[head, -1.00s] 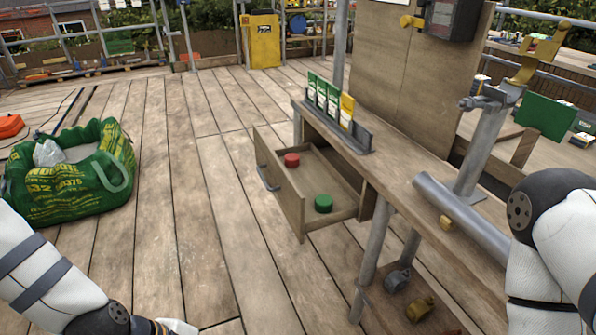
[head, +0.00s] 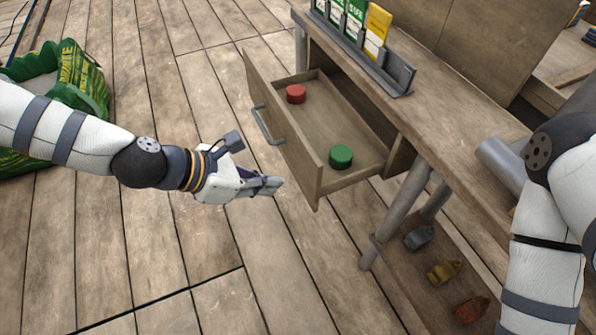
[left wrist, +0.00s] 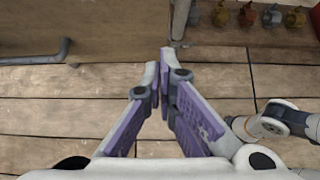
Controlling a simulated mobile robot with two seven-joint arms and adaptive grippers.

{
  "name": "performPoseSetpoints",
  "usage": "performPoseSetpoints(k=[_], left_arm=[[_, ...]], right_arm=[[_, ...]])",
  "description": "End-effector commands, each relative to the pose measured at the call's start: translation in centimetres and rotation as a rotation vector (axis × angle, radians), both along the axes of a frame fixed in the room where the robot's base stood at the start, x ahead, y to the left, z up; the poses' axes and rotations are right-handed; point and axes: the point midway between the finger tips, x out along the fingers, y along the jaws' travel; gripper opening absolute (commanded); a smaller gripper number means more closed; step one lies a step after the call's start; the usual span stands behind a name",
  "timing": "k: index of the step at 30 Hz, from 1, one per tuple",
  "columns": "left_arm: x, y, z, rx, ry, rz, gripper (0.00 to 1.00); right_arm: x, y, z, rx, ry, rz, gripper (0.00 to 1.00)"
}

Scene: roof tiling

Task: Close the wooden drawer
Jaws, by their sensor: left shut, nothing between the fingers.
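The wooden drawer (head: 283,142) stands pulled out from the workbench, with a grey bar handle (head: 266,125) on its front. A red round piece (head: 296,94) and a green round piece (head: 341,156) lie inside it. My left gripper (head: 277,184) is shut and empty, in front of the drawer's front panel and below the handle in the head view, apart from it as far as I can tell. In the left wrist view its fingertips (left wrist: 160,62) meet, with the handle (left wrist: 45,55) at upper left. My right gripper is out of view; only its arm shows.
The workbench top (head: 450,125) carries a grey rack (head: 385,72) with green and yellow packets. A lower shelf (head: 405,270) holds several small grey, yellow and rusty pieces. A green bag (head: 85,85) stands on the plank floor at left. The floor before the drawer is clear.

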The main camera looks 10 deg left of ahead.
Motion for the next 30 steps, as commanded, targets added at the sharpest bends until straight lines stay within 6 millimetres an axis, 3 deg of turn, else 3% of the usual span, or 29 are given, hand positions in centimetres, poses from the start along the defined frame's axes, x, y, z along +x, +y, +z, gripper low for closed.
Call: performPoseSetpoints(k=[1,4,12,25,30], left_arm=[[0.2,-0.8,-1.4,0.000,0.011,-0.004,0.00],[1.1,-2.0,-2.6,-0.001,0.007,-0.004,0.00],[3.2,-4.8,-1.7,0.000,-0.002,-0.003,0.00],[3.4,-5.1,-1.8,0.000,-0.002,-0.001,0.00],[4.1,-6.2,-1.8,-0.001,-0.002,-0.004,0.00]], right_arm=[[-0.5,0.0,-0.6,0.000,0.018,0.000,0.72],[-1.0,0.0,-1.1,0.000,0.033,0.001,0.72],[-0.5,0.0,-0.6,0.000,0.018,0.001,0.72],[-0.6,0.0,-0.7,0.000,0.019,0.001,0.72],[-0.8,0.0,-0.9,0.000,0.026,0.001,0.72]])
